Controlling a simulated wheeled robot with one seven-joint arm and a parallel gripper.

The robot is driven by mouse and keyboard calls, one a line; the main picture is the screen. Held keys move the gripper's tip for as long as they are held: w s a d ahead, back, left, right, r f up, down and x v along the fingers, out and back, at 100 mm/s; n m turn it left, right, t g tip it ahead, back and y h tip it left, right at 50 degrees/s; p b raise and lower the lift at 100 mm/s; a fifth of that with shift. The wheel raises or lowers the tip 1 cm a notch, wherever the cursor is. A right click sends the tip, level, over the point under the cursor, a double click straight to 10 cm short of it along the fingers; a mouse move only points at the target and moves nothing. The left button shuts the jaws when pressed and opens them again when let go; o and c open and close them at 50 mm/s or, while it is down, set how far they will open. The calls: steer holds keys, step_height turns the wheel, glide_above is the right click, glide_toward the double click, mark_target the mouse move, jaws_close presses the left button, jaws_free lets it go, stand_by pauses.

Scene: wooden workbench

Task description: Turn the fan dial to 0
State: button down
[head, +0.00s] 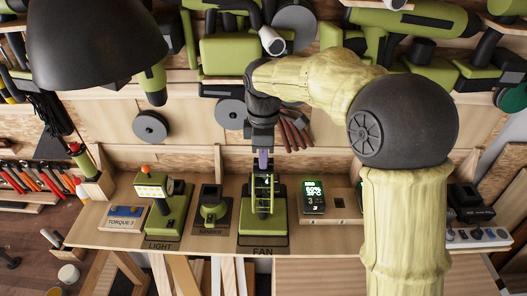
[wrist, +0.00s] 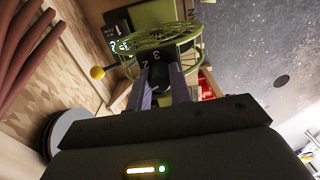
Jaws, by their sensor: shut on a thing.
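The green fan (head: 262,204) stands on the bench above the label "FAN". Its round green grille (wrist: 182,42) shows at the top of the wrist view. The dark fan dial (wrist: 158,56), with the white numerals 3 and 2 visible, sits between my fingertips in the wrist view. My gripper (wrist: 160,76) is shut on the dial. In the head view my gripper (head: 263,158) points down at the top of the fan, and the dial is hidden there. I cannot tell which number the dial is set to.
Left of the fan stand a sander (head: 212,208) and a work light (head: 165,203). To its right is a charger with a lit green display (head: 313,197). A black lamp shade (head: 95,42) hangs at upper left. Green tools line the wall behind.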

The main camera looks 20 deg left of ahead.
steer(key=n+p, duration=0.1)
steer(key=n, duration=0.1)
steer(key=n+p, duration=0.1)
steer(key=n, duration=0.2)
steer(key=shift+r+n, duration=0.2)
steer(key=shift+n, duration=0.1)
steer(key=shift+f+n+p, duration=0.1)
steer(key=shift+n+p, duration=0.6)
steer(key=shift+n, duration=1)
steer(key=c, duration=1.3)
jaws_free()
steer(key=shift+o, duration=0.2)
step_height(320, 180, up, 17)
steer(key=b, duration=0.3)
